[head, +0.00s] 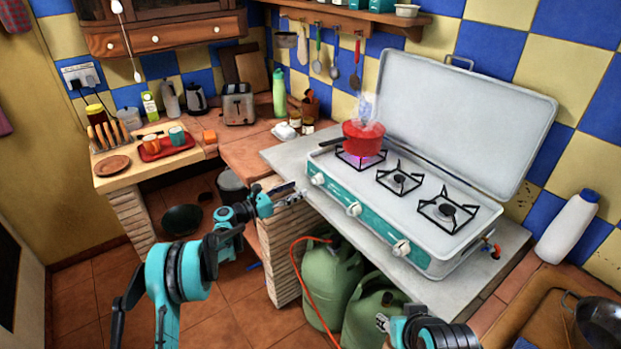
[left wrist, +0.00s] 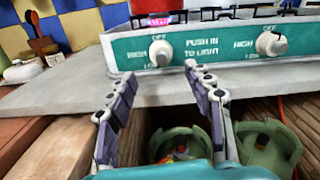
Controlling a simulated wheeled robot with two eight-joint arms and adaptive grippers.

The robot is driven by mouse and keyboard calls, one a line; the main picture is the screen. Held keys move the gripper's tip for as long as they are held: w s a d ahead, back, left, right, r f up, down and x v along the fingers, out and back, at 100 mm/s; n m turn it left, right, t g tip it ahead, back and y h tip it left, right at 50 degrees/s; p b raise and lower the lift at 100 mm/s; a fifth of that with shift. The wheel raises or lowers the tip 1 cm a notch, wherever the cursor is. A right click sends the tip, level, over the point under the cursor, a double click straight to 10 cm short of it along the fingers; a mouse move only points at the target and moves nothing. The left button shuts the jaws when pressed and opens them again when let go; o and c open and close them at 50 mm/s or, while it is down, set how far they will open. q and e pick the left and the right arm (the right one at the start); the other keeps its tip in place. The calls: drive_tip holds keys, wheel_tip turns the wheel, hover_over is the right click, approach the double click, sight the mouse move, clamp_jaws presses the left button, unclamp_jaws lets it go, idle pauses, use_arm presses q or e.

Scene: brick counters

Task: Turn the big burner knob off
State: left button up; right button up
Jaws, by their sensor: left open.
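The teal and white camping stove (head: 375,214) stands on the grey counter with its lid up. Three white knobs line its front: left (head: 318,179), middle (head: 354,209) and right (head: 401,248). A purple flame burns under the steaming red pot (head: 363,138) on the left burner; the other two burners look unlit. My left gripper (head: 290,193) is open and empty, just in front of and below the left knob. In the left wrist view, the left knob (left wrist: 161,52) shows beyond the spread fingers (left wrist: 158,80), apart from them. I cannot read its exact turn. My right gripper's fingers are not visible.
Green gas bottles (head: 330,285) with an orange hose stand under the counter. The grey counter edge (left wrist: 90,92) runs below the stove front. A toaster (head: 238,104) and a red tray (head: 165,148) are farther left. The pot's dark handle (head: 333,142) points left.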

sight(312, 183)
use_arm(q)
drive_tip(key=b+x, duration=0.2)
drive_tip(key=x, duration=0.4)
drive_tip(key=shift+d+f, duration=0.1)
drive_tip(key=shift+d, duration=0.1)
drive_tip(key=shift+w+d, duration=0.3)
drive_tip(key=c, duration=1.2)
